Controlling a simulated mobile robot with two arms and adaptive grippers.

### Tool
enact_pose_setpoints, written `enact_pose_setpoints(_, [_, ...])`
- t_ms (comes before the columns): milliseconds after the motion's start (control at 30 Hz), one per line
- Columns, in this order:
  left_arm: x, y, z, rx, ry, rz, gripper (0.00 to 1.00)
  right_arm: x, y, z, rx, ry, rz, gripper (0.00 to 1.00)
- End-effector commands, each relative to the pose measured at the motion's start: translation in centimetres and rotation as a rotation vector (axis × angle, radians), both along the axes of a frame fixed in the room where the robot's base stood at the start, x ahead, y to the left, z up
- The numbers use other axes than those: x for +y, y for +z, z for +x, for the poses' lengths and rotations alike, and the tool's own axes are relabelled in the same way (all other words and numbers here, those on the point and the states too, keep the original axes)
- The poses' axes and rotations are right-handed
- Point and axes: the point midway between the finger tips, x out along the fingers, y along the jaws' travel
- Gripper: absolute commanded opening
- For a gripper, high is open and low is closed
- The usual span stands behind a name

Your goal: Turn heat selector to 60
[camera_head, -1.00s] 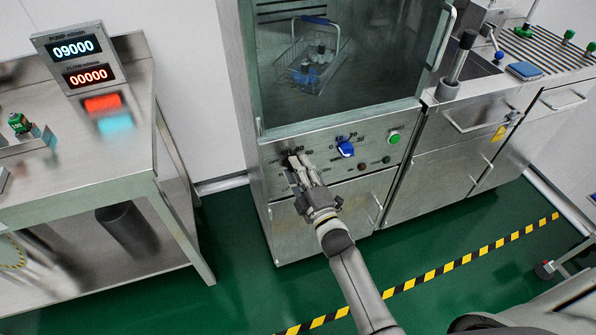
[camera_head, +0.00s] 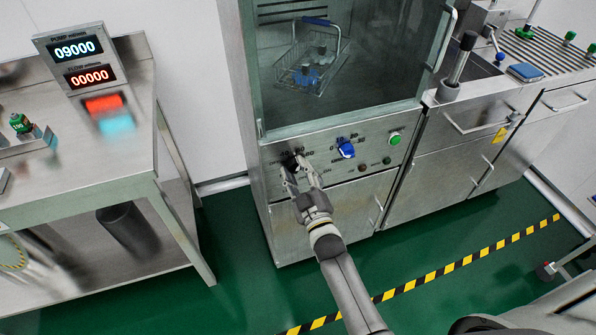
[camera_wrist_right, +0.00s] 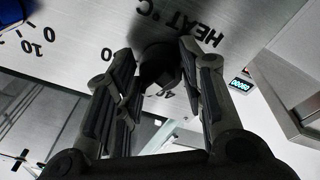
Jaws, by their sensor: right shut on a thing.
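The heat selector is a black knob on the washer's front panel, at the left in the head view (camera_head: 290,161). In the right wrist view the knob (camera_wrist_right: 157,62) sits between my fingers, under the upside-down label HEAT °C (camera_wrist_right: 190,30). My right gripper (camera_head: 294,168) is shut on the knob, one finger on each side. Numbers are printed around the knob, partly covered by the fingers. I cannot read which number the knob points to. My left gripper is not in view.
A blue knob (camera_head: 346,148) and a green button (camera_head: 394,139) are right of the selector. Above is the washer's glass door (camera_head: 345,112) with a wire basket (camera_head: 312,62) behind it. A steel table with a pump display (camera_head: 78,62) stands left. Green floor lies open below.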

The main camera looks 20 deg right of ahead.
Motion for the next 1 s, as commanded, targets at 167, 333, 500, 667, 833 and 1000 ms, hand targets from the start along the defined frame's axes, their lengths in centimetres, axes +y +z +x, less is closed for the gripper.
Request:
enact_pose_setpoints(167, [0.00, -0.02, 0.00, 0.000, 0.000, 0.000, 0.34, 0.16, -0.52, -0.16, 0.011, 0.002, 0.014, 0.13])
enact_pose_setpoints(333, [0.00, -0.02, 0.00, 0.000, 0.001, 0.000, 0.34, 0.18, -0.55, -0.16, 0.013, 0.002, 0.015, 0.13])
enact_pose_setpoints(500, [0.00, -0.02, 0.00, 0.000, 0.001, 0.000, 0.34, 0.19, -0.55, -0.17, 0.013, 0.002, 0.014, 0.38])
enact_pose_setpoints(667, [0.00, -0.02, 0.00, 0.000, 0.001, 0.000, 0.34, 0.16, -0.47, -0.14, 0.011, 0.002, 0.014, 0.57])
enact_pose_setpoints(833, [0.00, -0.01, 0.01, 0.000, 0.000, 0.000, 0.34, 0.10, -0.25, -0.08, 0.006, 0.002, 0.014, 0.57])
enact_pose_setpoints(1000, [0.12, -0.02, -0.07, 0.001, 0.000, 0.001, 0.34, 0.05, -0.21, -0.23, 0.004, 0.000, 0.014, 0.57])
